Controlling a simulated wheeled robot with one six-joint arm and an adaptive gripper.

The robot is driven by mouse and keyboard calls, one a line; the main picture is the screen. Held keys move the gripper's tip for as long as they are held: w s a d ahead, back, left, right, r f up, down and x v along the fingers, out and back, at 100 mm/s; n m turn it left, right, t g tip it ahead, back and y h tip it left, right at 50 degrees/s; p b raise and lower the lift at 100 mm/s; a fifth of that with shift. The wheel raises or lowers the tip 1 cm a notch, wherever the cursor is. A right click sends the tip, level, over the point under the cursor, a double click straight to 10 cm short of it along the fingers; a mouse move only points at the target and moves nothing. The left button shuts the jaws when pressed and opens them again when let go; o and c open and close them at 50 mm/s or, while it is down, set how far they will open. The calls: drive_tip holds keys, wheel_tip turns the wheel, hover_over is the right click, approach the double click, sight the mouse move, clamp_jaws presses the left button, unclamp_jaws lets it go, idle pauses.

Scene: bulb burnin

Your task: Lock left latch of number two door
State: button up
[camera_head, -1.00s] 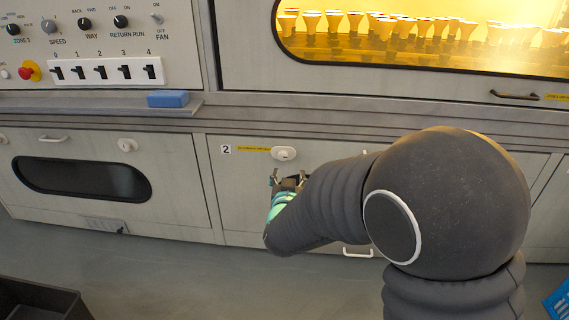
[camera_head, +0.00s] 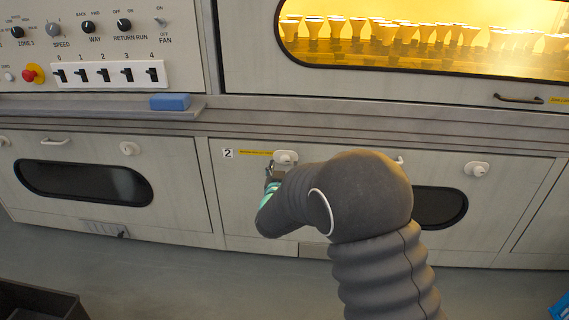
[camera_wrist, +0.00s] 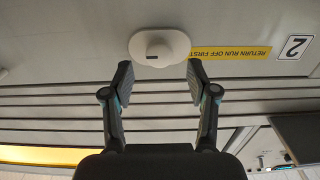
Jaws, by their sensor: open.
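The number two door (camera_head: 236,190) is a pale panel marked with a "2" label (camera_head: 228,153). Its left latch (camera_head: 285,157) is a white oval plate with a knob, just above my gripper (camera_head: 271,170) in the head view. In the wrist view, the latch (camera_wrist: 159,47) lies just beyond the fingertips, centred between them, with a small dark mark on its knob. My gripper (camera_wrist: 157,76) is open and empty, with its fingers on either side of the line to the latch. My arm hides part of the door's middle.
The door's right latch (camera_head: 477,169) is to the right, and a dark window (camera_head: 440,206) is partly behind my arm. A ledge with a blue block (camera_head: 170,102) juts out above. A dark bin (camera_head: 40,300) stands on the floor at lower left.

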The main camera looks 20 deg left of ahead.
sight(285, 160)
drive_tip(key=shift+x, duration=1.55)
clamp_jaws()
